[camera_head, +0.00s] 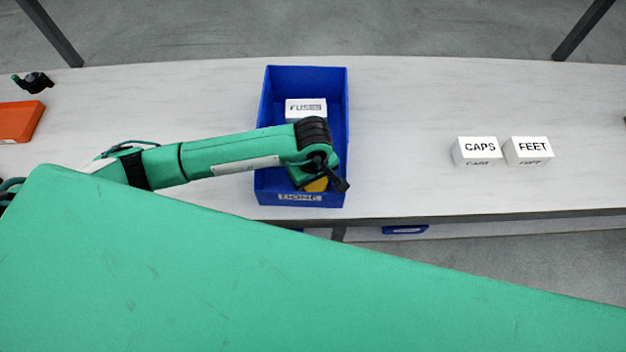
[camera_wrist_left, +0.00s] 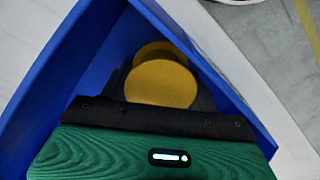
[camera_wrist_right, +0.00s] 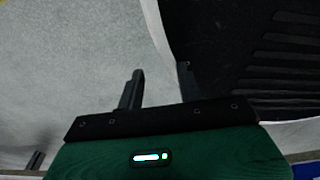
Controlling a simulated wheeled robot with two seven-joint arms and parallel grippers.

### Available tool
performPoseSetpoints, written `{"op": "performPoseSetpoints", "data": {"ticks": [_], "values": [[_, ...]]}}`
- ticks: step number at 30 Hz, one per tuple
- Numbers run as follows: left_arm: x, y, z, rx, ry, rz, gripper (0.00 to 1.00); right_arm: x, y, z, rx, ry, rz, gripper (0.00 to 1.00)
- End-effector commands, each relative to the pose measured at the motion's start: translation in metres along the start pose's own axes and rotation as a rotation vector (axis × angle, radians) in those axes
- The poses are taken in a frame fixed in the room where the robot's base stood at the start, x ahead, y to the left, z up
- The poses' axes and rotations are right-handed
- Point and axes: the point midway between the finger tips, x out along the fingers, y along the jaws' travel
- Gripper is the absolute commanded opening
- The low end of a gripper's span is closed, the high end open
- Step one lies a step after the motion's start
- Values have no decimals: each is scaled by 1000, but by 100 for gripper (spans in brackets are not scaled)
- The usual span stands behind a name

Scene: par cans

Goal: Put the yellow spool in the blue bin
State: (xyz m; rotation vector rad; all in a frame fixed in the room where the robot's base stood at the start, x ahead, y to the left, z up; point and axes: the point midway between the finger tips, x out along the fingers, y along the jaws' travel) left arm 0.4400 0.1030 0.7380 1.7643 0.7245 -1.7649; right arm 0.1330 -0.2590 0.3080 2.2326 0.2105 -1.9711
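The blue bin (camera_head: 337,105) stands on the light table, with a "DONE" label on its front. My left gripper (camera_head: 325,182) is inside the bin's front part, pointing down. The yellow spool (camera_head: 316,185) shows just below it, low behind the bin's front wall. In the left wrist view the spool (camera_wrist_left: 160,83) sits between the dark fingers, which appear to touch its sides; blue walls surround it. Whether it rests on the bin floor is hidden. My right gripper (camera_wrist_right: 160,85) is open and empty, with a gap between its fingers, away from the bin.
A white "FUSES" box (camera_head: 305,108) is in the back of the bin. White "CAPS" (camera_head: 477,151) and "FEET" (camera_head: 529,151) boxes stand at the right. An orange object (camera_head: 18,121) and a small black item (camera_head: 33,83) are at the far left. The table between bin and boxes is clear.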

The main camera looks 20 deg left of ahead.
Motion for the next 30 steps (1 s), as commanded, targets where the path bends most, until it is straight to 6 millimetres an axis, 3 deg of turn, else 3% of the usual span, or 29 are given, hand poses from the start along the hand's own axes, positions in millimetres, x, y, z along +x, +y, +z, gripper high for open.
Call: {"op": "performPoseSetpoints", "data": {"ticks": [1, 3, 16, 22, 30], "values": [[0, 0, 0, 0, 0, 0, 70, -1, 3, -2, -2, 3, 3, 36], [0, 0, 0, 0, 0, 0, 83, -2, 5, -5, -3, 8, 6, 36], [-8, 1, -1, 0, 1, 3, 84, -2, -3, -4, 2, 10, -3, 36], [-47, 1, -1, 3, 3, 6, 84, 5, -10, 0, 6, -4, -10, 36], [-102, 1, -1, 2, 2, 4, 84, 5, -8, -27, 7, 28, -8, 36]]}}
